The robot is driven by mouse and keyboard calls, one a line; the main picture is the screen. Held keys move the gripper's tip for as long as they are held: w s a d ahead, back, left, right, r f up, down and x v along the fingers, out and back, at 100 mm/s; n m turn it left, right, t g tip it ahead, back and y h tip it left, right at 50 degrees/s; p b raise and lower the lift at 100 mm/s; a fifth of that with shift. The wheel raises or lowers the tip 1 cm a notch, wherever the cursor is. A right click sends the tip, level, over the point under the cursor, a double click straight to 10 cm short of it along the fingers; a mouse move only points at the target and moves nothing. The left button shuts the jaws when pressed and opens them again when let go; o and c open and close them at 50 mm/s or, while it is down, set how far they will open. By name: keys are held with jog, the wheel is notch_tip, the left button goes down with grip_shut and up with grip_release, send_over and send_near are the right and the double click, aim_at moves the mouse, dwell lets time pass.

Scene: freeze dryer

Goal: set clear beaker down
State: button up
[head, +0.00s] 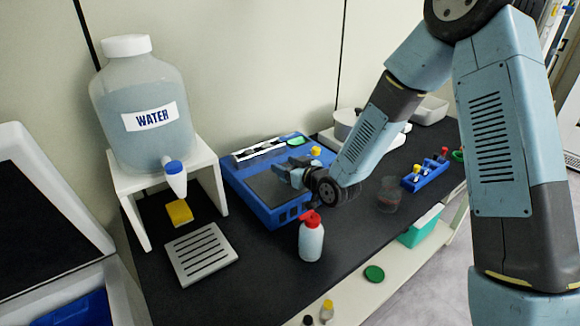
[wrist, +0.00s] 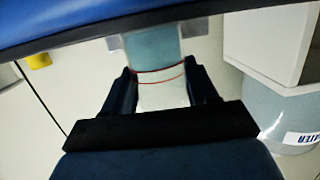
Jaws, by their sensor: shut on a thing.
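My gripper (head: 290,174) is above the blue bench device (head: 262,208), near its grey top panel. In the wrist view my gripper (wrist: 160,76) has a dark finger on each side of a clear beaker (wrist: 160,95) with thin red lines around it. It is shut on this beaker. The beaker's far end looks teal, and I cannot tell whether that is contents or something seen through it. In the head view the held beaker can hardly be made out. I cannot tell whether its base touches the device.
A white-bodied bottle with a red top (head: 311,240) stands just in front of the device. Another clear vessel (head: 388,196) stands to the right, near a blue rack (head: 426,176). The water jug (head: 145,105) on its white stand is at left. Dark bench lies bare around the bottle.

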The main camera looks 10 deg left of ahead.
jog(key=shift+s, duration=0.1)
jog(key=o, duration=1.1)
jog(key=shift+r, duration=0.1)
